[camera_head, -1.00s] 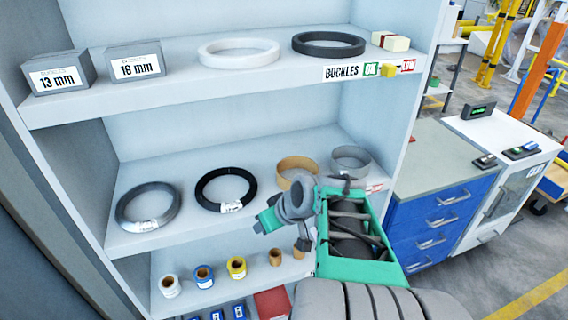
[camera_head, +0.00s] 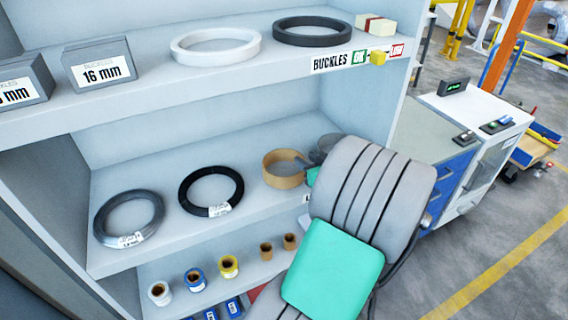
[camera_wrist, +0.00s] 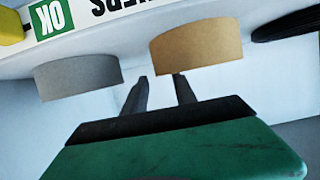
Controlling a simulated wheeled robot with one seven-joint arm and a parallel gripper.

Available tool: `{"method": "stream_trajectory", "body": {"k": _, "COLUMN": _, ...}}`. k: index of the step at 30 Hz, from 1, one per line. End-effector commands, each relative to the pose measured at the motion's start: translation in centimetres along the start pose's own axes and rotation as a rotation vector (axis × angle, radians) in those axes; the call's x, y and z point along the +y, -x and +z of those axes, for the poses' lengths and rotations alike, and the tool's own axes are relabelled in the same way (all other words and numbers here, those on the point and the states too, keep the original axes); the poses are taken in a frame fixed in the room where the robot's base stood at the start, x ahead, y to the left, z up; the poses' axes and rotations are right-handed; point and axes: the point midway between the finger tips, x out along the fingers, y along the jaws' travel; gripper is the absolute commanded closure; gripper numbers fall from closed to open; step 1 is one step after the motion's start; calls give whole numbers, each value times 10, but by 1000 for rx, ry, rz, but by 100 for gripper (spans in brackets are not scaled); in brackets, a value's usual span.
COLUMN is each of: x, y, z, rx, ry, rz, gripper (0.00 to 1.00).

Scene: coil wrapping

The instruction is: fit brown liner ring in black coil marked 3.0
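The brown liner ring (camera_head: 285,181) sits on the middle shelf, right of the black coil (camera_head: 190,206). The black coil lies flat with a white tag (camera_head: 219,210), too small to read. The brown ring (camera_wrist: 197,45) shows there just beyond the fingertips. One finger overlaps its lower edge in the picture, and the other points at the gap beside it. I cannot tell whether they touch.
A grey ring (camera_wrist: 78,76) stands close beside the brown one. A grey coil (camera_head: 101,222) lies left of the black coil. The upper shelf (camera_head: 200,100) runs above with white and dark rings. Small spools stand on the shelf below.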

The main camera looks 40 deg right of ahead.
Motion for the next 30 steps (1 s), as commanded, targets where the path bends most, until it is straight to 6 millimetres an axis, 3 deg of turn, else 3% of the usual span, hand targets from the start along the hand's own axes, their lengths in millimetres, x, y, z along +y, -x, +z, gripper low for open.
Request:
{"method": "stream_trajectory", "body": {"k": 6, "x": -1, "y": -36, "z": 0, "rx": -1, "ry": -1, "rz": -1, "gripper": 67}}
{"method": "stream_trajectory", "body": {"k": 14, "x": 0, "y": -39, "z": 2, "rx": -1, "ry": -2, "rz": 3, "gripper": 68}}
{"method": "stream_trajectory", "body": {"k": 25, "x": 0, "y": -39, "z": 2, "rx": -1, "ry": -2, "rz": 3, "gripper": 98}}
{"method": "stream_trajectory", "body": {"k": 30, "x": 0, "y": -39, "z": 2, "rx": -2, "ry": -2, "rz": 2, "gripper": 100}}
